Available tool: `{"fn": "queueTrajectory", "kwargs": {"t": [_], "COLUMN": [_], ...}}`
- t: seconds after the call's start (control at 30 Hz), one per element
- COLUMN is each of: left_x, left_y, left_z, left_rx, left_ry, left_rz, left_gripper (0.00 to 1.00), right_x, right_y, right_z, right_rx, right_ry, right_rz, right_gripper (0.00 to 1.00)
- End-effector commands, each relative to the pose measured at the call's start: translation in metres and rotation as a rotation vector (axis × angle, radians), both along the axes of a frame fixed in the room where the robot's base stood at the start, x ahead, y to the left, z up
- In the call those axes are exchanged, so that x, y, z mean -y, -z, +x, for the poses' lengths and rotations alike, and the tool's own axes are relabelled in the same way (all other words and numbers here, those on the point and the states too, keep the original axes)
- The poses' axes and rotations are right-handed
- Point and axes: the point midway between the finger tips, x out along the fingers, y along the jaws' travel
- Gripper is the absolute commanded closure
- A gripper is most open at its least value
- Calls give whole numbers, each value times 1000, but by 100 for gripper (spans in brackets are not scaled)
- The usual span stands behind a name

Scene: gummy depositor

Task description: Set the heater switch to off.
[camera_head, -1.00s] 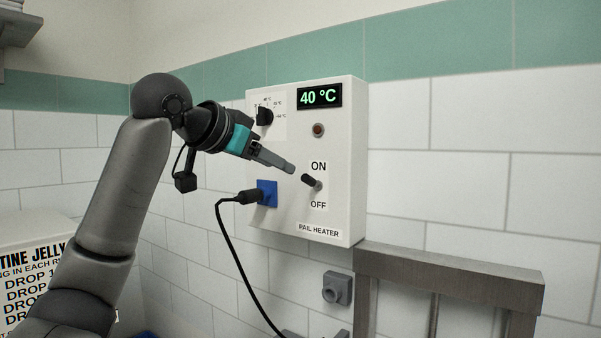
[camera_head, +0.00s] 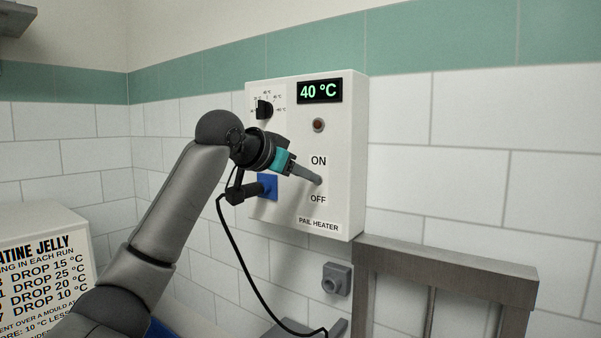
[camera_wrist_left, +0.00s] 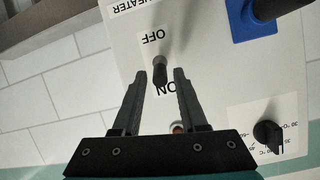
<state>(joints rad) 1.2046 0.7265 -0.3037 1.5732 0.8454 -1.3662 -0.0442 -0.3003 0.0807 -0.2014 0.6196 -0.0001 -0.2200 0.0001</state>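The white pail heater box (camera_head: 345,190) hangs on the tiled wall, with ON above OFF on its front. In the head view my left gripper (camera_head: 318,181) reaches across the box, its fingertips between the two labels and hiding the switch. In the left wrist view, which shows the box upside down, the heater switch (camera_wrist_left: 160,72) is a small lever with a dark tip. It stands between the open fingers (camera_wrist_left: 160,78) near their ends, with gaps on both sides. Its tip appears toward the ON label; its exact tilt is hard to tell. My right gripper is not in view.
The display (camera_head: 320,91) reads 40 °C above a dark red lamp (camera_head: 318,125). A black dial (camera_head: 264,109) is at upper left. A black plug sits in the blue socket (camera_head: 270,186), close below my wrist. A metal frame (camera_head: 445,262) stands lower right.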

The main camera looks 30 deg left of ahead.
Motion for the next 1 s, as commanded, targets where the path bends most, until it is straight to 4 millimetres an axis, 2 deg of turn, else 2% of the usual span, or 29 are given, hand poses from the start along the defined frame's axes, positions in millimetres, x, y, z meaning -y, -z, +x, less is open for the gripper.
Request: {"fn": "queueTrajectory", "kwargs": {"t": [0.03,0.3,0.37,0.77,1.0], "left_x": [0,0,0,0,0], "left_y": [0,0,0,0,7], "left_z": [0,0,0,0,-2], "left_rx": [0,0,0,3,51], "left_ry": [0,0,0,0,1], "left_rz": [0,0,0,0,-7], "left_gripper": [65,95,100,100,100], "right_x": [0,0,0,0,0], "right_y": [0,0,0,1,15], "right_z": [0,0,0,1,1], "right_rx": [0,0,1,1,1], "right_ry": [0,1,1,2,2], "right_rz": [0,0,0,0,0], "right_gripper": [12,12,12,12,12]}}
